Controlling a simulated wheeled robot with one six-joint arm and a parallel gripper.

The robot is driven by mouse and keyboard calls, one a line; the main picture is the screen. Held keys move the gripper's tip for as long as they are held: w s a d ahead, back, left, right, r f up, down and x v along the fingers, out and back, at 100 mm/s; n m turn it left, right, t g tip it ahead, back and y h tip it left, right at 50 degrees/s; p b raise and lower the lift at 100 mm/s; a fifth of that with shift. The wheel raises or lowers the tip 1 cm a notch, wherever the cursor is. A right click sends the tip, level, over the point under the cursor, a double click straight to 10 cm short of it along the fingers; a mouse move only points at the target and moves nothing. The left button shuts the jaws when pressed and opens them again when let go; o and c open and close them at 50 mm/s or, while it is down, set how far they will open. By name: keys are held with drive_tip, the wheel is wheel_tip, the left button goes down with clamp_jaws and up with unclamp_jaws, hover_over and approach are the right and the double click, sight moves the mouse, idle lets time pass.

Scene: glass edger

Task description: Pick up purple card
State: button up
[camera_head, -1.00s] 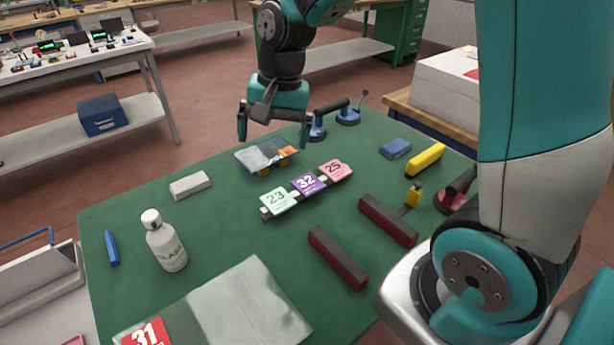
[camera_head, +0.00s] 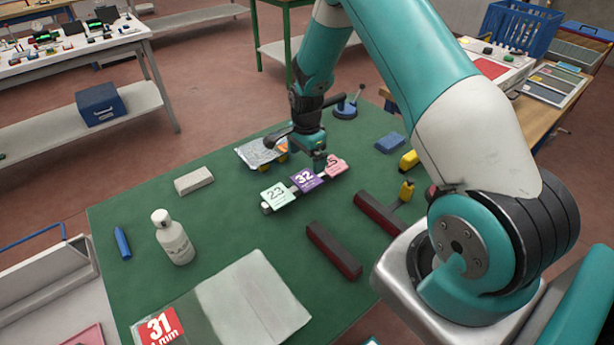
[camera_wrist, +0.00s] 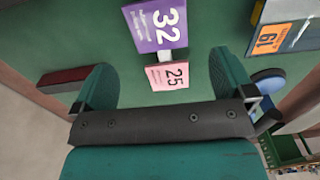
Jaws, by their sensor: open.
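The purple card (camera_head: 307,180), marked 32, stands in a row between a pale green card (camera_head: 277,197) marked 23 and a pink card (camera_head: 336,166) marked 25. My gripper (camera_head: 319,163) is above the pink card's end of the row and partly hides that card. In the wrist view my gripper (camera_wrist: 162,85) is open, its two fingers spread wide. The pink card (camera_wrist: 168,76) shows between the fingers, and the purple card (camera_wrist: 156,26) lies beyond it at the top edge, partly cut off. Nothing is held.
A glass sheet (camera_head: 262,150) lies behind the row. Dark red bars (camera_head: 334,250) lie in front, with a yellow tool (camera_head: 407,190) to the right. A white bottle (camera_head: 173,238) and a pale block (camera_head: 194,180) stand on the left. Green mat is clear between bottle and cards.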

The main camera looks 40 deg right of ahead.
sight(307, 179)
wheel_tip(307, 179, down, 6)
drive_tip(key=p, duration=0.2)
drive_tip(key=shift+s+a+f+p, duration=0.1)
drive_tip(key=shift+p, duration=0.25)
drive_tip(key=shift+f, duration=0.45)
drive_tip(key=shift+f+b, duration=0.25)
drive_tip(key=shift+b, duration=0.1)
drive_tip(key=c, duration=0.8)
